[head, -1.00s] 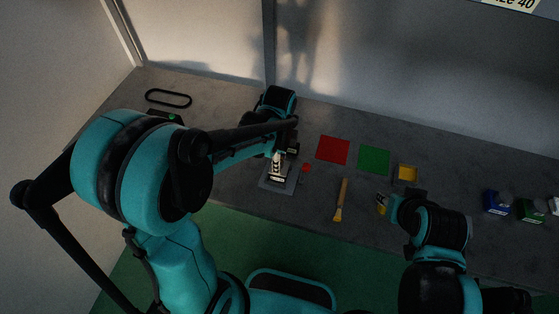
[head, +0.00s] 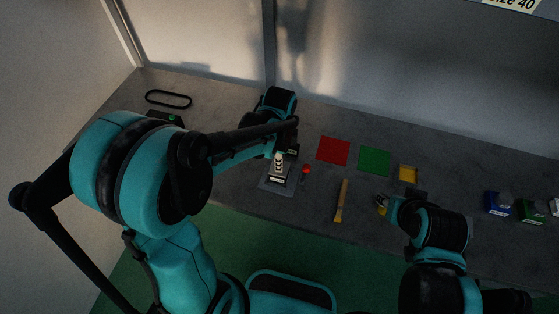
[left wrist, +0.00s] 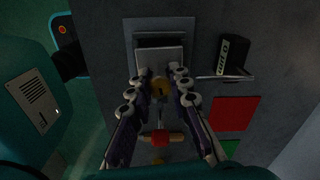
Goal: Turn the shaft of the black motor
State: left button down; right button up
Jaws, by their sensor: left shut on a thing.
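My left gripper (left wrist: 162,78) points down over a dark-bodied device (left wrist: 160,41) with a grey block, on a grey plate (head: 264,184). Its fingertips are close on both sides of a small brass-coloured round part (left wrist: 160,90), which it grips. A black box (left wrist: 234,52) with a white label stands beside the plate, with a pale bar at its end. I cannot tell for certain which dark body is the motor; no label naming it is readable. My right gripper (head: 382,205) hangs at the bench's front, away from these; its finger gap is too small to judge.
Blue (head: 497,202) and green (head: 531,211) containers stand farther right.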

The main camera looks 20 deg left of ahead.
pick_arm(q)
jog(key=n, duration=1)
jog(key=shift+n+b, duration=0.35)
jog(key=shift+n, duration=0.05)
jog(key=n, duration=0.3)
jog(key=shift+n, duration=0.3)
jog(key=n, duration=0.3)
jog(key=shift+n, duration=0.3)
jog(key=n, duration=0.3)
jog(key=shift+n, duration=0.3)
jog(key=n, duration=0.6)
jog(key=shift+n, duration=0.3)
